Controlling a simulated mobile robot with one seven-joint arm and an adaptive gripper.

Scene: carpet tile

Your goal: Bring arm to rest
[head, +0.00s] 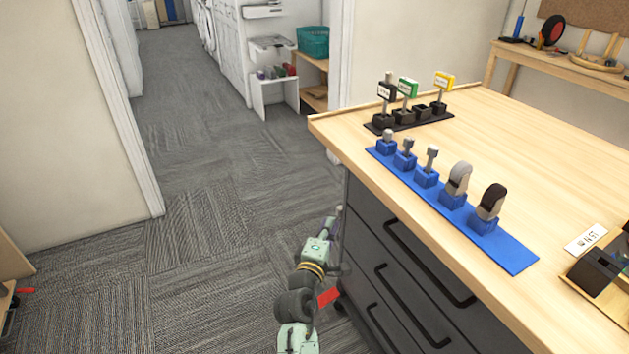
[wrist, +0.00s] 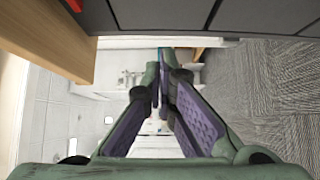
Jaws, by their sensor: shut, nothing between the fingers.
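My gripper (wrist: 162,80) shows in the wrist view with its two green, purple-padded fingers meeting at the tips and nothing between them. In the head view my arm (head: 315,252) hangs low in front of the dark drawer cabinet, over the carpet. My gripper is at the far end of the arm there, small and partly hidden, beside the cabinet and below the worktop.
The wooden worktop (head: 530,150) carries a blue rack (head: 510,250) of several tools and a black rack (head: 437,119) with labelled holders. Its drawer cabinet (head: 400,270) has protruding handles close to my arm. Open carpet (head: 190,260) lies to the left, leading to a doorway.

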